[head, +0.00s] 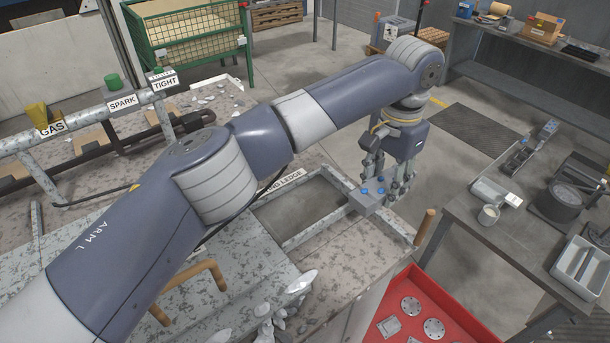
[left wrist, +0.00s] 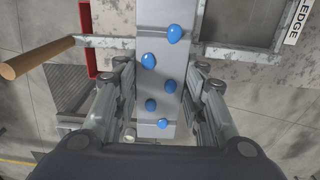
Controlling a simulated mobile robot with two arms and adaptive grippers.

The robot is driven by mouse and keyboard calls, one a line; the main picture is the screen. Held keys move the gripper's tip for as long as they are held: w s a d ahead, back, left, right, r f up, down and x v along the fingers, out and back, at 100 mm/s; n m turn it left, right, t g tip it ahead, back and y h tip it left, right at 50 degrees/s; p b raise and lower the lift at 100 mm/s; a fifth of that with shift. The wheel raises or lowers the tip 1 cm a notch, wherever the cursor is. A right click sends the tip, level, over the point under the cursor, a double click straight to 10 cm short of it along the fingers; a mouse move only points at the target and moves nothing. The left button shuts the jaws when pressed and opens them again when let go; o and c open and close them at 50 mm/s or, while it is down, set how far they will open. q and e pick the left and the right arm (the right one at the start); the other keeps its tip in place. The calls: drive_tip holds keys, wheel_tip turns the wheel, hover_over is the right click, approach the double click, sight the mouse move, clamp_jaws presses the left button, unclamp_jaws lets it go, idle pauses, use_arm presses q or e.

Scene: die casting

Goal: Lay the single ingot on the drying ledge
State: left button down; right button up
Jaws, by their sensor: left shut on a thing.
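The ingot (head: 367,204) is a grey bar with several blue blobs on top. My left gripper (head: 388,186) points down and is shut on it at the ledge's right end. In the left wrist view, the ingot (left wrist: 158,15) lies lengthwise between the fingers of the gripper (left wrist: 163,92). The drying ledge (head: 310,232) is a pale speckled metal frame around a dark recess, its label partly hidden by my arm. The ledge's rim (left wrist: 242,54) shows right of the ingot in the wrist view. I cannot tell whether the ingot touches the rim. My right gripper is out of view.
A wooden handle (head: 424,227) stands at the ledge's right end. A red tray (head: 450,300) with round metal pieces is below it. A grey bench (head: 470,235) with a white tray and cup is at right. Pale metal shards (head: 270,318) lie at front.

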sight(366, 183)
use_arm(q)
drive_tip(key=shift+w+d+r, duration=0.1)
drive_tip(key=shift+d+r, duration=0.1)
drive_tip(key=shift+d, duration=0.1)
drive_tip(key=a, duration=0.4)
drive_tip(key=shift+a, duration=0.1)
drive_tip(key=a, duration=0.4)
drive_tip(key=w+a, duration=0.1)
drive_tip(key=a, duration=0.1)
drive_tip(key=shift+a+f, duration=0.25)
drive_tip(key=shift+f, duration=0.1)
drive_tip(key=a, duration=0.1)
drive_tip(key=a+b, duration=0.2)
drive_tip(key=a, duration=0.1)
drive_tip(key=shift+w+f, duration=0.15)
drive_tip(key=shift+f, duration=0.2)
drive_tip(key=shift+a, duration=0.45)
drive_tip(key=shift+w+a+r, duration=0.1)
drive_tip(key=shift+w+a, duration=0.05)
drive_tip(key=shift+a, duration=0.1)
drive_tip(key=shift+d+f+b, duration=0.1)
drive_tip(key=shift+f+b, duration=0.55)
drive_tip(key=shift+b, duration=0.4)
wheel_tip(366, 183, down, 2)
drive_tip(key=b, duration=0.2)
drive_tip(key=shift+b, duration=0.4)
drive_tip(key=shift+f, duration=0.15)
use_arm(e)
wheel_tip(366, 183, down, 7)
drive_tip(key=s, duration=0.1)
